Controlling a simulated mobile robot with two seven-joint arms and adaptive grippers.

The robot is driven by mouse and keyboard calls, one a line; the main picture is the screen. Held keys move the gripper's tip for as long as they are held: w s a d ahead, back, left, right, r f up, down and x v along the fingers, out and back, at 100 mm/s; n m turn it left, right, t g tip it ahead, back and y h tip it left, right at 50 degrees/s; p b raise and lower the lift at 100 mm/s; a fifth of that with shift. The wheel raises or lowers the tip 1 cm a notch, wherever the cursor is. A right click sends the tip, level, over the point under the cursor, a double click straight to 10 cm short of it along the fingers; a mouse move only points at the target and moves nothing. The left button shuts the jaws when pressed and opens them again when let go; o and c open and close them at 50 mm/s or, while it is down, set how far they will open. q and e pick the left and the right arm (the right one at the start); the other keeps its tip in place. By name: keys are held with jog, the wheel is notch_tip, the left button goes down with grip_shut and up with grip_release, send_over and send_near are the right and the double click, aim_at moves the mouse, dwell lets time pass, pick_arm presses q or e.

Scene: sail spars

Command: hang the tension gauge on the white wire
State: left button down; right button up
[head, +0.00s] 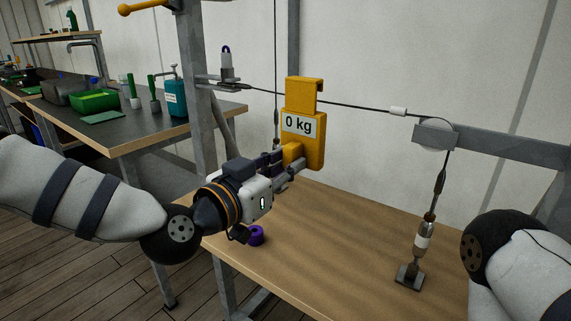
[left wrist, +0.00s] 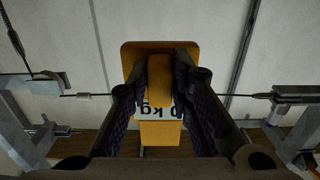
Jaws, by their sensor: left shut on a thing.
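The yellow tension gauge (head: 303,137) reads "0 kg" and has a hook at its top (head: 303,84). My left gripper (head: 291,156) is shut on the gauge's grip and holds it upright above the table. The gauge also shows in the left wrist view (left wrist: 160,131), between the fingers. A taut wire with a white sleeve (head: 398,111) runs at the height of the hook to a pulley (head: 436,134). The wire looks dark. The gauge hides part of it, and I cannot tell whether the hook is over it or in front. My right gripper is out of view.
The wooden table (head: 345,235) is mostly clear. A grey post (head: 197,95) rises at left. A side bench (head: 130,132) holds a green bin (head: 95,101) and a teal bottle (head: 175,98).

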pick_arm(q)
jog(key=shift+r, duration=0.2)
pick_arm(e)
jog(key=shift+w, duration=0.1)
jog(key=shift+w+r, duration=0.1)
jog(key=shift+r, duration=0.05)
pick_arm(q)
jog(key=shift+w+f, duration=0.1)
jog(key=shift+w+d, duration=0.15)
jog(key=shift+w+d+f, duration=0.1)
jog(key=shift+w+d, duration=0.3)
jog(key=shift+w, duration=0.2)
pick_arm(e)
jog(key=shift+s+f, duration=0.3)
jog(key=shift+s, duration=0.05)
pick_arm(q)
jog(key=shift+w+d, duration=0.2)
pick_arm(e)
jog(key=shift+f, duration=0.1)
pick_arm(q)
jog(key=shift+w, duration=0.1)
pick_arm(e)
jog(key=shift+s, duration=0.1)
